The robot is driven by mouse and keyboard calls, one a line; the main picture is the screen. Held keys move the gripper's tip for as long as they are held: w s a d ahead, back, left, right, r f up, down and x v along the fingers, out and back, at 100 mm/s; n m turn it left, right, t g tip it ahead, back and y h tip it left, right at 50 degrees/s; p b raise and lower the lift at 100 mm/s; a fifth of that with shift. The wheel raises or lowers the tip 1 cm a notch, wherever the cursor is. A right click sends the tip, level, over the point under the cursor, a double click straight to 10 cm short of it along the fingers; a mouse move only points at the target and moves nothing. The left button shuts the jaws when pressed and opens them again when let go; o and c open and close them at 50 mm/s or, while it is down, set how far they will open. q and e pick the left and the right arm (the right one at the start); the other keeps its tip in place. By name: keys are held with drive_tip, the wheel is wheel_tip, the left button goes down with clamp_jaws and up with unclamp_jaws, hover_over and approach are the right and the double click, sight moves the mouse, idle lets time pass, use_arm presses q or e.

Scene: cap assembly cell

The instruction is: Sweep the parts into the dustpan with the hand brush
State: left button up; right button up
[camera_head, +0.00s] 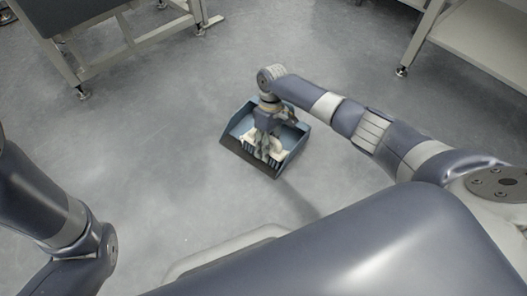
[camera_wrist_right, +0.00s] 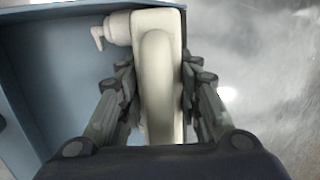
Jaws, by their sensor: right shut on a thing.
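A blue dustpan (camera_head: 296,143) with a dark front lip lies on the grey floor in the middle of the head view. Its blue wall and floor also show at the left of the right wrist view (camera_wrist_right: 50,65). My right gripper (camera_head: 262,150) points down over the dustpan and is shut on the cream hand brush (camera_wrist_right: 158,75). In the head view, pale parts of the brush (camera_head: 276,147) and its bristles show low over the pan near the lip. I cannot make out any loose parts. My left gripper is outside both views; only my left arm shows.
A workbench (camera_head: 125,25) stands at the upper left, and a shelf-like table (camera_head: 480,45) at the upper right. The floor (camera_head: 140,140) around the dustpan is clear. A small grey spot of something (camera_wrist_right: 3,122) shows at the wrist view's left edge.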

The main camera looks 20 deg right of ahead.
drive_tip(key=shift+w+d, duration=0.15)
drive_tip(key=shift+d, duration=0.05)
drive_tip(key=shift+w+d+f+b, duration=0.15)
drive_tip(key=shift+w+d+b, duration=0.35)
drive_tip(key=shift+d, duration=0.25)
drive_tip(key=shift+w+d, duration=0.2)
drive_tip(key=shift+d, duration=0.2)
drive_tip(key=r+p, duration=0.1)
drive_tip(key=s+a+p, duration=0.1)
drive_tip(key=p, duration=0.1)
drive_tip(key=shift+a+r, duration=0.25)
drive_tip(key=shift+r, duration=0.1)
drive_tip(key=shift+s+a+r+p, duration=0.4)
drive_tip(key=shift+a+p, duration=0.25)
drive_tip(key=shift+p, duration=0.55)
drive_tip(key=shift+a, duration=0.1)
